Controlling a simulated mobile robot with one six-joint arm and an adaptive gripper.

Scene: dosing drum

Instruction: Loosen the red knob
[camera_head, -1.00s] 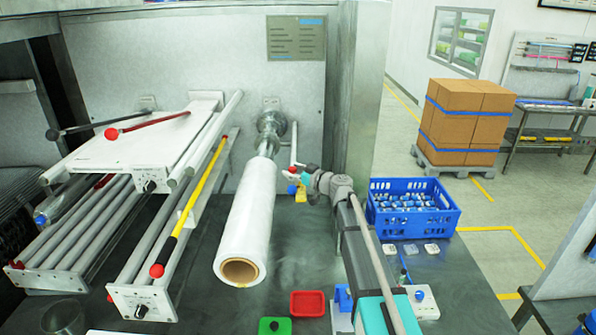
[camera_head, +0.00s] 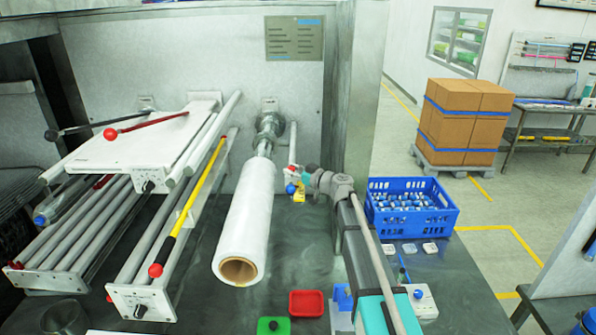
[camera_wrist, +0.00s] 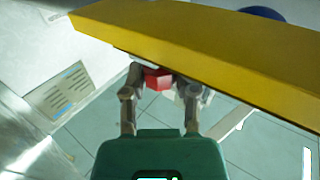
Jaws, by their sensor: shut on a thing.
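The red knob (camera_wrist: 157,79) shows as a small red block between my fingertips in the wrist view. My gripper (camera_wrist: 160,84) is shut on it. A large yellow bar (camera_wrist: 205,50) crosses in front of the fingertips and covers part of the view. In the head view my gripper (camera_head: 300,178) is at the lower end of a thin white upright bar (camera_head: 293,145), right of the white film roll (camera_head: 245,220). The red knob (camera_head: 292,169) is only partly visible there. A blue ball (camera_head: 291,188) and a yellow part (camera_head: 299,196) sit just below it.
A metal column (camera_head: 358,80) stands close behind my arm. A blue crate (camera_head: 412,223) with small items is to the right. White racks with rollers (camera_head: 115,165) fill the left.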

